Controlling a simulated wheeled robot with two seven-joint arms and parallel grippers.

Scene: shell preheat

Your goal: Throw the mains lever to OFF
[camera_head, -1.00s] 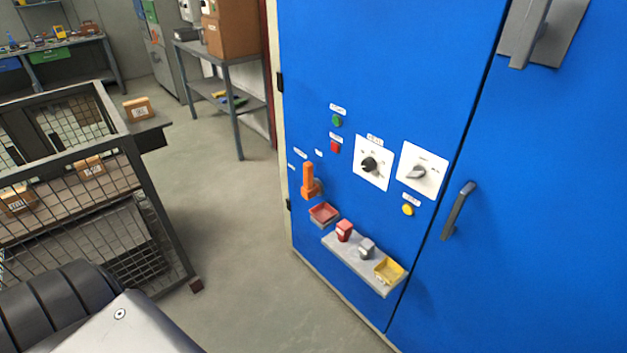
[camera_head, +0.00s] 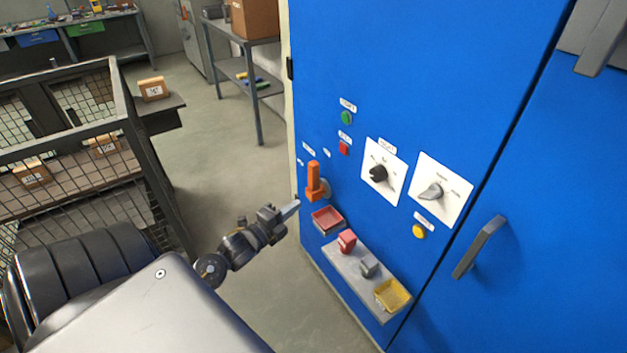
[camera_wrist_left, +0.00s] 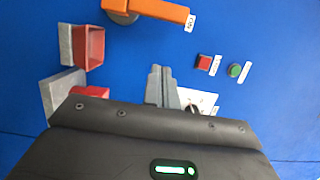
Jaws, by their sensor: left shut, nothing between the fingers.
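The orange mains lever (camera_head: 313,180) is on the left part of the blue cabinet front, with its handle pointing up from its round base. In the left wrist view the lever (camera_wrist_left: 160,10) lies across the top, beside a small white label. My left gripper (camera_head: 295,207) is shut and empty, just left of and below the lever and apart from it. In the left wrist view its closed fingers (camera_wrist_left: 162,85) point at the cabinet face, below the lever in the picture. My right gripper is not in view.
A red tray (camera_head: 328,220) sits just below the lever. A grey shelf (camera_head: 350,277) with a red block, a grey block and a yellow tray (camera_head: 393,295) juts out lower. Green and red buttons and two dials (camera_head: 384,173) are to the right. A mesh cage (camera_head: 120,110) stands left.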

